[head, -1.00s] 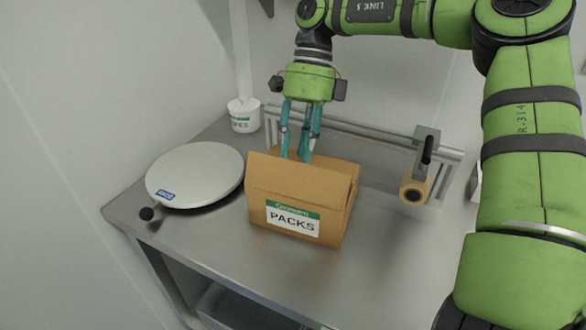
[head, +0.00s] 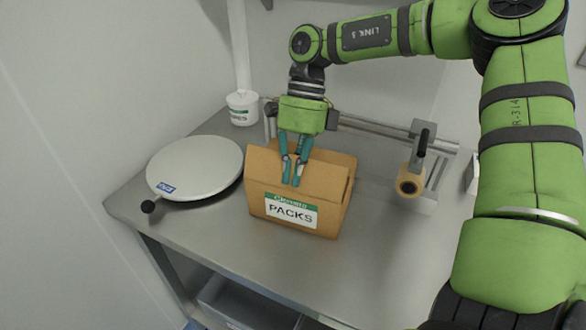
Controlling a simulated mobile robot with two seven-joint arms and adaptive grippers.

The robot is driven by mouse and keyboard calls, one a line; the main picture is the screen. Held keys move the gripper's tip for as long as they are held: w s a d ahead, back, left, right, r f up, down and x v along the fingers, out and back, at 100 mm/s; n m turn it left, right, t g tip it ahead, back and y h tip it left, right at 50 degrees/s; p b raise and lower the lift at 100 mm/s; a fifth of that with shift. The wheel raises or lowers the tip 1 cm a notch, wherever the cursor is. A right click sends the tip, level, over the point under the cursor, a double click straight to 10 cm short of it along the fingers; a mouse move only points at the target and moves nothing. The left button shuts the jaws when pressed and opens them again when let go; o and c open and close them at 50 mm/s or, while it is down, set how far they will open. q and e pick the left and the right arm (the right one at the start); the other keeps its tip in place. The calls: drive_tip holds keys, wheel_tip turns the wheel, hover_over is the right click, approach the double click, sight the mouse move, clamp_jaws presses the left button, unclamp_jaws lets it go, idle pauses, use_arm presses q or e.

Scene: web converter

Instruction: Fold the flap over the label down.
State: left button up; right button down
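A brown cardboard box (head: 330,221) stands on the steel table, its white and green PACKS label (head: 291,212) on the near face. The flap above the label (head: 262,165) stands up from that face. My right gripper (head: 291,182) points down at the box. Its teal fingers overlap the middle of this flap in the picture, with the tips a little above the label. A narrow gap shows between the tips. I cannot tell whether they touch the flap or how far they are closed. The box's inside is mostly hidden. My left gripper is not in view.
A round white scale plate (head: 195,165) is left of the box, with a black knob (head: 148,207) at the table edge. A white tub (head: 242,107) stands behind. A metal rail (head: 375,129) and a tape roll holder (head: 411,180) are at the right. The table's front (head: 270,250) is clear.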

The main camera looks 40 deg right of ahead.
drive_tip(key=shift+w+d+f+g+y+b, duration=0.3)
drive_tip(key=shift+f+g+y+b, duration=0.25)
drive_tip(key=shift+y+b, duration=0.35)
drive_tip(key=shift+w+d+f+g+y+b, duration=0.1)
drive_tip(key=shift+d+f+g+y+b, duration=0.15)
drive_tip(key=shift+g+y+b, duration=0.45)
drive_tip(key=shift+d+r+g+y+b, duration=0.1)
drive_tip(key=shift+r+g+y+b, duration=0.15)
drive_tip(key=shift+y+b, duration=0.5)
drive_tip(key=c, duration=1.4)
unclamp_jaws()
drive_tip(key=shift+o, duration=0.2)
